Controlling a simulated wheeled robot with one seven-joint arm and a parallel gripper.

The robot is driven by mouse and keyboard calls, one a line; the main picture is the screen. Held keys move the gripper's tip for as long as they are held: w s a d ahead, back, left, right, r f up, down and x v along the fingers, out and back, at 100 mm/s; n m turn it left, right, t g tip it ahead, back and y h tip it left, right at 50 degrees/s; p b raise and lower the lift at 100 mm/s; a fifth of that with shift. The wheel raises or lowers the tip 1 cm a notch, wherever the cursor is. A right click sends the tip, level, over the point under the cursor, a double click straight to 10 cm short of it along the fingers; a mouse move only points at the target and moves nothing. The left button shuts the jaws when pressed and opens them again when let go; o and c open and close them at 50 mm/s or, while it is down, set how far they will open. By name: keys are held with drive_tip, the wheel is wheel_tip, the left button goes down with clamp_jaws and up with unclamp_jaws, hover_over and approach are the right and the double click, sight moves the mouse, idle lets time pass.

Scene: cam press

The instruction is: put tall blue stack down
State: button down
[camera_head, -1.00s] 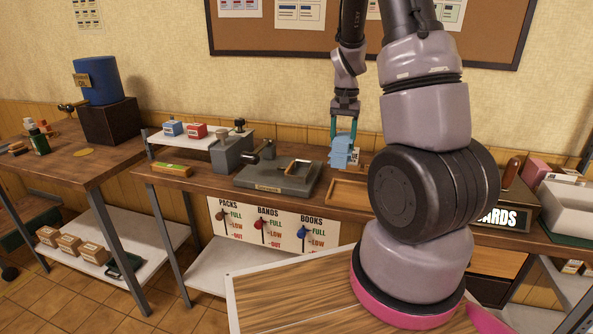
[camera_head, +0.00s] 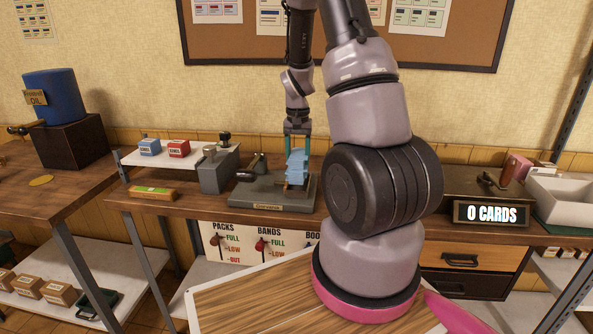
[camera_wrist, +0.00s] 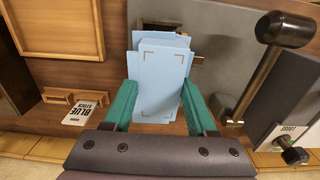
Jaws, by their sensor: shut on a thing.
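My gripper (camera_head: 297,150) is shut on the tall blue stack (camera_head: 297,166), a pile of light blue cards. In the head view the stack appears in front of the right part of the grey press (camera_head: 262,203). In the wrist view the stack (camera_wrist: 160,70) sits between my two green fingers (camera_wrist: 160,112), with slightly uneven layers. It hides part of the dark press plate below. I cannot tell whether it touches anything below. A small wooden holder (camera_wrist: 60,96) with a label reading "BLUE STACK" (camera_wrist: 84,112) lies to its left.
A wooden tray (camera_wrist: 60,52) lies at the upper left of the wrist view. A black-knobbed lever (camera_wrist: 262,75) stands at the right. Red and blue boxes (camera_head: 178,149) sit on a white shelf at left. A "0 CARDS" sign (camera_head: 491,214) is at right.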

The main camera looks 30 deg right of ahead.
drive_tip(key=shift+f, duration=1.85)
drive_tip(key=shift+f, duration=0.15)
drive_tip(key=shift+c, duration=1)
unclamp_jaws()
wheel_tip(320, 180, up, 12)
drive_tip(key=s+a+r+n+t+y, duration=0.1)
drive_tip(key=s+a+r+t, duration=0.2)
drive_tip(key=s+a+r, duration=0.3)
drive_tip(key=s+a+r+n+t+y, duration=0.1)
drive_tip(key=s+a+r+t, duration=0.3)
drive_tip(key=s+r, duration=0.9)
drive_tip(key=a+r, duration=0.3)
drive_tip(key=shift+s+a+r+n, duration=0.2)
drive_tip(key=shift+s+n, duration=0.1)
drive_tip(key=shift+s, duration=0.05)
